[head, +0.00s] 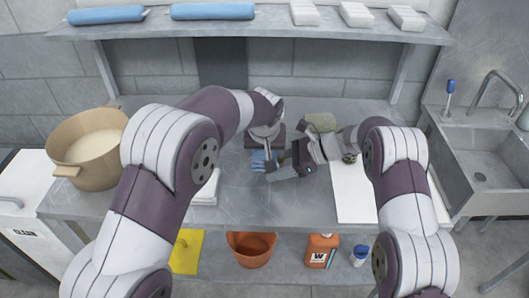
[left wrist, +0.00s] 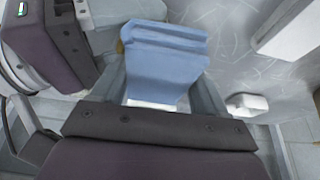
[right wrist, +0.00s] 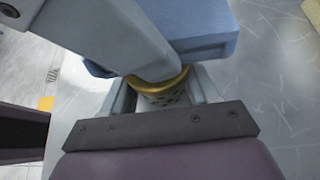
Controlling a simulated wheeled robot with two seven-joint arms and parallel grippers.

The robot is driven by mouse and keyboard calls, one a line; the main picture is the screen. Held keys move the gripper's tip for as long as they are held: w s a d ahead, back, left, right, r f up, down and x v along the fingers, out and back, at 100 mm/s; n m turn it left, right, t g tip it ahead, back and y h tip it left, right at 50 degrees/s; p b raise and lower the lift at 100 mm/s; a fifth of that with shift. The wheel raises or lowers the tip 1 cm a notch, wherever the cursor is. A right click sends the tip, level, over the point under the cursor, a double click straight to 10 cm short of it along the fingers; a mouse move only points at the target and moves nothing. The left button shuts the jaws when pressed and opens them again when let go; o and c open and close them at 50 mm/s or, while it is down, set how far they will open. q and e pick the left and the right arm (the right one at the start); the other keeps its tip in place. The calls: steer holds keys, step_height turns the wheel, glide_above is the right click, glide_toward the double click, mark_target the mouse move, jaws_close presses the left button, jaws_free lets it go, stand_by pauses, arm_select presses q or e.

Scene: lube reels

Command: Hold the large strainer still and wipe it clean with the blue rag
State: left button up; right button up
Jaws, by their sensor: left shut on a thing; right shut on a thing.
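The blue rag (head: 259,163) is over the middle of the counter, folded into a thick pad. It fills the left wrist view (left wrist: 162,58) between the fingers of my left gripper (head: 265,155), which is shut on it. The strainer is mostly hidden in the head view. In the right wrist view its gold rim and perforated wall (right wrist: 162,88) sit between the fingers of my right gripper (head: 286,172), which is shut on it. The rag (right wrist: 195,22) and a grey finger lie close over the strainer there; I cannot tell whether rag and strainer touch.
A large tan pot (head: 88,150) stands at the counter's left. A white board (head: 353,195) lies at the right, white folded cloths (head: 206,190) at front left. The sink (head: 490,170) is far right; a shelf (head: 250,28) hangs above.

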arm_select(q)
steer(key=shift+w, duration=0.45)
steer(key=shift+s, duration=1.45)
steer(key=shift+w, duration=1.5)
steer(key=a+r, duration=0.5)
steer(key=r, duration=0.5)
